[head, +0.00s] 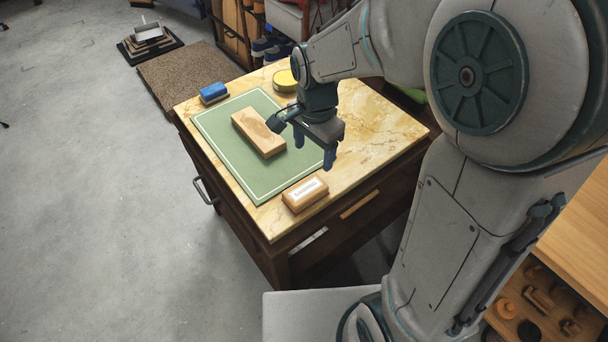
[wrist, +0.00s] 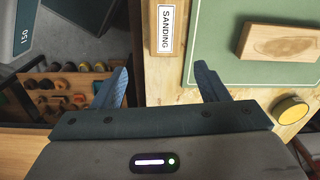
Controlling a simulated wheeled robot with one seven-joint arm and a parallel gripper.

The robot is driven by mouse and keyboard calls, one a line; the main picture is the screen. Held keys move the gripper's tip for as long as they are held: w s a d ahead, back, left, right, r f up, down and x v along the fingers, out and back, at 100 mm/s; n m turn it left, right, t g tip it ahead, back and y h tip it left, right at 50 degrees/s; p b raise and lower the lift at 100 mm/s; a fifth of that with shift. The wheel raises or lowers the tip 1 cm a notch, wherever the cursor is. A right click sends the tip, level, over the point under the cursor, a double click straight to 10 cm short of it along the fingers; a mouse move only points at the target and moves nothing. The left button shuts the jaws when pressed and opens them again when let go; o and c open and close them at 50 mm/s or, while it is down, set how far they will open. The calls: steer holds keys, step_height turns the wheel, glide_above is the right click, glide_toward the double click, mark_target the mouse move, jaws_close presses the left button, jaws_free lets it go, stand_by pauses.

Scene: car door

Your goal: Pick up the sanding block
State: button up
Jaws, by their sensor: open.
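The sanding block (head: 305,194) is a small tan block with a white label on top, lying near the front edge of the marble-patterned cabinet top, just off the green mat. In the wrist view its label reads "SANDING" and the block (wrist: 153,28) shows at the top, ahead of the space between the fingers. My gripper (head: 313,150) is open and empty, above the cabinet top and to the upper right of the block in the head view. Both blue fingers (wrist: 160,88) show in the wrist view, apart from the block.
A larger plain wooden block (head: 258,133) lies on the green mat (head: 223,117). A blue block (head: 213,93) and a round yellow tin (head: 285,80) stand near the far edge. A wooden surface with a tray of small parts (head: 540,300) is at lower right.

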step_height(320, 180, down, 2)
steer(key=a+m, duration=0.1)
steer(key=a, duration=0.1)
steer(key=b, duration=0.1)
glide_above(305, 189)
steer(key=f, duration=0.8)
steer(key=shift+w+d+f, duration=0.15)
steer(key=shift+w+f, duration=0.05)
steer(key=shift+f, duration=0.1)
steer(key=shift+s+f+b, duration=0.2)
steer(key=shift+f+b, duration=0.1)
steer(key=shift+f, duration=2.35)
steer(key=c, duration=0.8)
